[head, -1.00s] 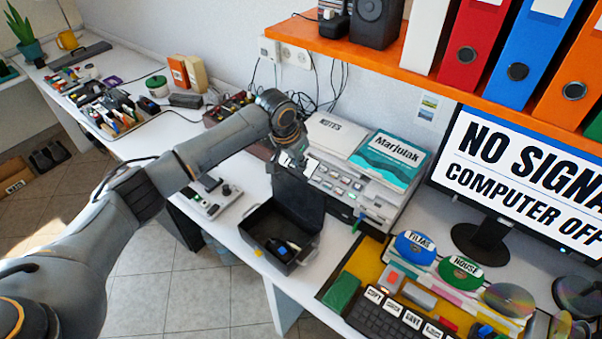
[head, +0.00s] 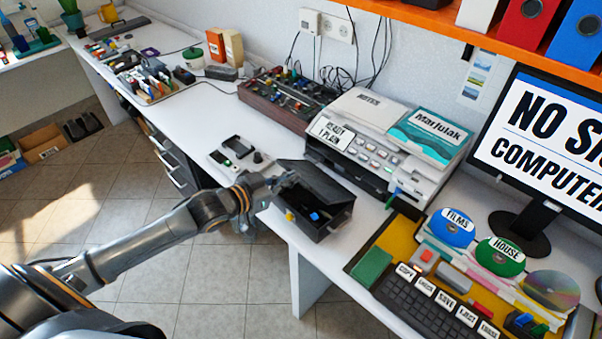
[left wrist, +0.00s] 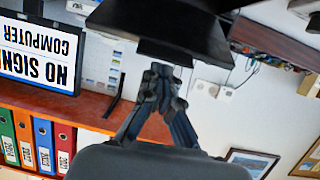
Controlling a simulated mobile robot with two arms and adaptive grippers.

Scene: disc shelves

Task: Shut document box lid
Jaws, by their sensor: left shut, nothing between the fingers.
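The dark grey document box (head: 334,224) stands near the front edge of the white desk. Its dark lid (head: 318,184) is tilted over it from the back, partly down. My left gripper (head: 274,184) is shut and empty at the box's left side, by the lid's edge. In the left wrist view, which looks upside down, the closed fingers (left wrist: 161,75) are close to a dark panel of the box; I cannot tell whether they touch it. My right gripper is not in view.
A printer (head: 372,150) stands behind the box. A keyboard (head: 430,300) and discs stand to the right, with a monitor (head: 540,140) beyond. Floor is free in front of the desk.

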